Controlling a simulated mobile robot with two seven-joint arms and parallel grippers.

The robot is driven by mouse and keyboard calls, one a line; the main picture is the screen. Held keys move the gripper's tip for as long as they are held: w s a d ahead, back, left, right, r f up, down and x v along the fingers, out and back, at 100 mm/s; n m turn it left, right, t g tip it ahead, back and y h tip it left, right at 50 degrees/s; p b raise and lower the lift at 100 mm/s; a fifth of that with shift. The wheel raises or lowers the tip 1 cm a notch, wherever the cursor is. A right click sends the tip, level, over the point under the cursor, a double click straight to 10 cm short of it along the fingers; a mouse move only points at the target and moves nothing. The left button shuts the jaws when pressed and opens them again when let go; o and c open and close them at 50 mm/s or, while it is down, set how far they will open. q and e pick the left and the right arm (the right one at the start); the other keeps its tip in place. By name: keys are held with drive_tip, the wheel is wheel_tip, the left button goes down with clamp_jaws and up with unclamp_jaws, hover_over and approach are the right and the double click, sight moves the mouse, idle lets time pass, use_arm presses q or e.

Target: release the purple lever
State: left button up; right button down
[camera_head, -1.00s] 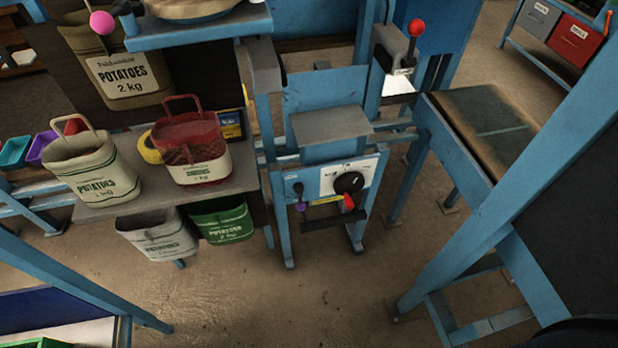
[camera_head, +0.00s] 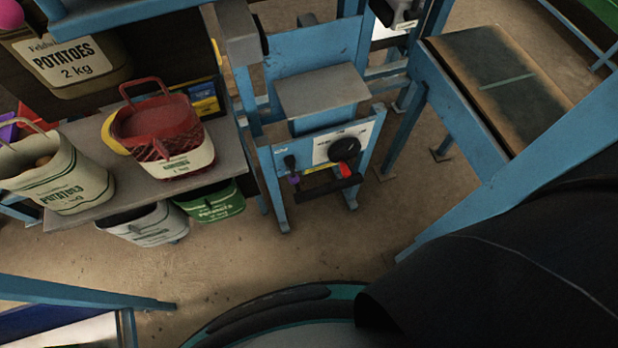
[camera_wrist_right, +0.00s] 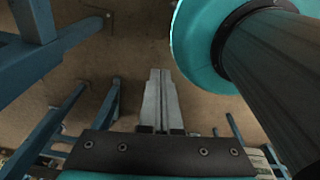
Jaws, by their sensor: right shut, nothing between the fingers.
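The small purple lever (camera_head: 294,180) with a dark upper end sits on the left of the blue machine's front panel (camera_head: 320,158), below the grey plate. It is small, and I cannot tell its exact position. A black round knob (camera_head: 344,149) and a red piece (camera_head: 345,171) are to its right. My right gripper (camera_wrist_right: 160,75) shows in the right wrist view, its fingers together over the floor and nothing between them. It is apart from the lever, which I cannot make out in that view. My left gripper is in neither view.
A dark bar (camera_head: 328,188) sticks out below the panel. A shelf (camera_head: 215,158) left of the machine carries a red sack (camera_head: 160,135) and a cream potato sack (camera_head: 55,180). Blue posts stand at the right. The floor before the machine is clear.

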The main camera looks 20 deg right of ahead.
sight(292, 171)
drive_tip(key=w+d+f+m+t+b, duration=0.1)
drive_tip(key=w+d+m+t+b, duration=0.25)
drive_tip(key=w, duration=0.65)
drive_tip(key=w+d+f+m+t+b, duration=0.1)
drive_tip(key=w+d+t+b, duration=0.2)
drive_tip(key=w+d+b, duration=0.35)
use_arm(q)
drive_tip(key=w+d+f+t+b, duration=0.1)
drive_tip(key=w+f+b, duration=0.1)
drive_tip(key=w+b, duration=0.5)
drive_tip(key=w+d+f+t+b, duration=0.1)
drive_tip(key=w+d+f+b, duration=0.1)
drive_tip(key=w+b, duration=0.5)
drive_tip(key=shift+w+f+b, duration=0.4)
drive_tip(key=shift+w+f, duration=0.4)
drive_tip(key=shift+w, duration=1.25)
use_arm(e)
drive_tip(key=w+a+r+m+t+y, duration=0.2)
drive_tip(key=w+a+r+y, duration=0.1)
drive_tip(key=w, duration=0.4)
drive_tip(key=w+a+r+m+t+y, duration=0.2)
drive_tip(key=w+a+r+m+y, duration=0.1)
drive_tip(key=w+r+y, duration=0.3)
drive_tip(key=shift+w+a+r+t+y, duration=0.25)
drive_tip(key=shift+w+a+t+y, duration=0.1)
drive_tip(key=shift+w+a, duration=0.15)
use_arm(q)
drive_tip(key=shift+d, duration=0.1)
